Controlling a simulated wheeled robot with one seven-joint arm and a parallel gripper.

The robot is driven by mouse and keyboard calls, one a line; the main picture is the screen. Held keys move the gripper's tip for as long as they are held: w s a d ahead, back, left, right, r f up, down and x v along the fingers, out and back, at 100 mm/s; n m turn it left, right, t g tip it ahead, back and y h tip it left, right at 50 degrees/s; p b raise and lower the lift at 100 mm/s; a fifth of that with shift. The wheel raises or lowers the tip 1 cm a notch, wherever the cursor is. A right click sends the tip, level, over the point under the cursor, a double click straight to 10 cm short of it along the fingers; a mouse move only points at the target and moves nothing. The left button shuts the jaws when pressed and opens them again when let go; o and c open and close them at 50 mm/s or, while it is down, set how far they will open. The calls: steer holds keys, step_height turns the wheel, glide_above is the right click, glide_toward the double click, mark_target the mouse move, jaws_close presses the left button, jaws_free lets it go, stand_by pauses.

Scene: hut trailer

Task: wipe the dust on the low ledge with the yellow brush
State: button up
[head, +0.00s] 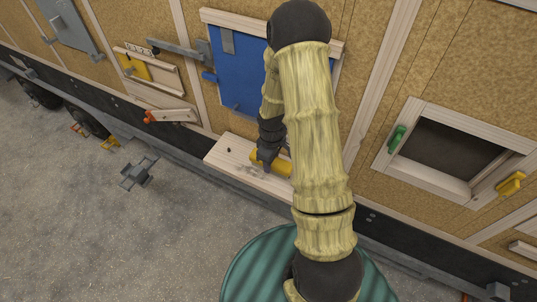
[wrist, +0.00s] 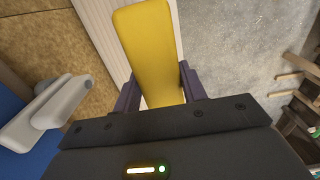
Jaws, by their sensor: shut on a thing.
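My gripper (head: 263,163) is low over the pale wooden low ledge (head: 225,160), below the blue panel. It is shut on the yellow brush (head: 278,165), whose flat yellow body (wrist: 150,45) stands between the two dark fingers (wrist: 157,85) in the wrist view. The brush is at or just above the ledge top; I cannot tell whether it touches. A faint greyish dust patch (head: 248,170) shows on the ledge beside the gripper. My arm hides the right part of the ledge, and the brush's underside is hidden.
The blue panel (head: 232,75) rises behind the ledge, with a grey handle (wrist: 45,110) near my gripper in the wrist view. A small dark knob (head: 229,150) is on the ledge. A framed opening (head: 450,155) is at right. Open grey floor (head: 95,230) lies at left.

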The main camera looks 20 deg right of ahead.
steer(key=shift+s+d, duration=0.1)
steer(key=shift+s, duration=0.15)
